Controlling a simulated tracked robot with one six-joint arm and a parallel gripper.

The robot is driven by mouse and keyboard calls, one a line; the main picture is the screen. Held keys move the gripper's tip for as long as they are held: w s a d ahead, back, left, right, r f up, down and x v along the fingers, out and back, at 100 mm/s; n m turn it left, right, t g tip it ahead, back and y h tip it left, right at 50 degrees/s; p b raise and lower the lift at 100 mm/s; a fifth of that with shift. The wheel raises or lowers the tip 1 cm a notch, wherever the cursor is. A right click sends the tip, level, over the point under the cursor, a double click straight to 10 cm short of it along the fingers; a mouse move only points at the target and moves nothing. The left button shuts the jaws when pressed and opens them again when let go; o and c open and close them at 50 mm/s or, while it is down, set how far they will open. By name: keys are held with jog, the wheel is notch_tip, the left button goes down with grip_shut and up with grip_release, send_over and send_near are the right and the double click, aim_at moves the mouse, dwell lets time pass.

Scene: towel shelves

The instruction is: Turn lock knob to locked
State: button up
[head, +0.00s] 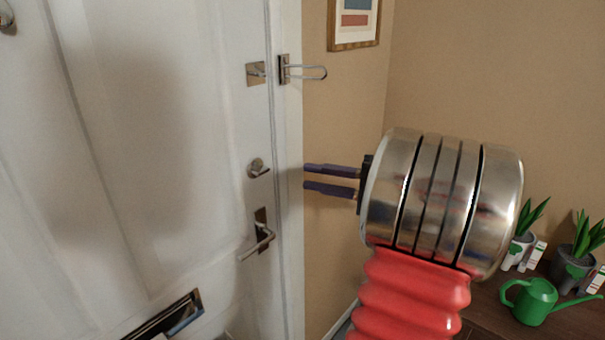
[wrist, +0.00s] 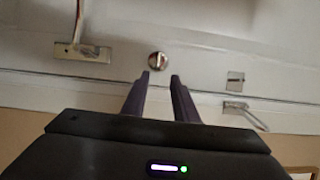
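The lock knob (head: 258,169) is a small round metal knob with a thumb-turn on the white door (head: 120,150), between the lever handle and the swing-bar latch. In the wrist view the knob (wrist: 158,62) lies just beyond my fingertips, slightly left of the gap between them. My gripper (head: 305,178) is open and empty, with two dark purple fingers pointing left toward the door edge, to the right of the knob and apart from it. In the wrist view the fingers (wrist: 160,76) show a clear gap.
A lever handle (head: 262,236) sits below the knob, and a swing-bar latch (head: 305,72) sticks out above on the frame. A mail slot (head: 168,318) is low on the door. A table with potted plants (head: 575,250) and a green watering can (head: 536,301) stands at right.

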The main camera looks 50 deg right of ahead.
jog(key=shift+v, duration=1.3)
jog(key=w+a+f+n+g+y, duration=0.1)
jog(key=w+a+f+g, duration=0.15)
jog(key=a, duration=0.45)
jog(key=w+a+f+n+g, duration=0.1)
jog(key=a+g, duration=0.2)
jog(key=a, duration=0.3)
jog(key=w+a+f+n+g+y, duration=0.1)
jog(key=w+a+f+n+g, duration=0.15)
jog(key=a, duration=0.45)
jog(key=s+a+f+n+g+h, duration=0.1)
jog(key=s+a+n+h, duration=0.3)
jog(key=a, duration=0.4)
jog(key=s+a+f+n+g+h, duration=0.2)
jog(key=s+a+f+n+h, duration=0.2)
jog(key=a, duration=0.5)
jog(key=shift+s+a+f+n+h, duration=0.25)
jog(key=shift+s+n+h, duration=0.2)
jog(key=shift+s+h, duration=0.25)
